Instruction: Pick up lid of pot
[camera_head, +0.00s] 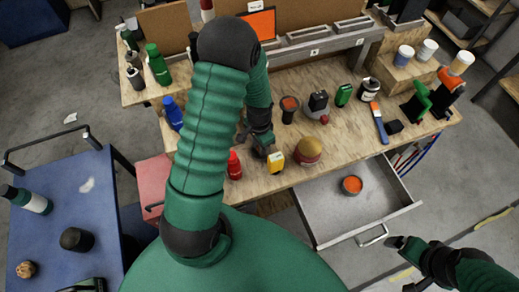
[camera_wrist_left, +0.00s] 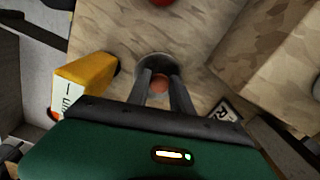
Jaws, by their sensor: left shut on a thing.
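My left gripper (camera_head: 267,148) is low over the wooden workbench, partly hidden by its own arm in the head view. In the left wrist view its two fingers (camera_wrist_left: 163,92) are shut on a small reddish knob (camera_wrist_left: 160,83). A dark round disc (camera_wrist_left: 153,62) shows around the knob; I take this as the pot's lid. Whether it touches a pot below is hidden. My right gripper (camera_head: 404,262) is at the lower right, beyond the drawer front, with its fingers apart and empty.
A red bottle (camera_head: 233,165) and a gold-topped round container (camera_head: 307,151) are near. A blue cart (camera_head: 60,180) stands at left.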

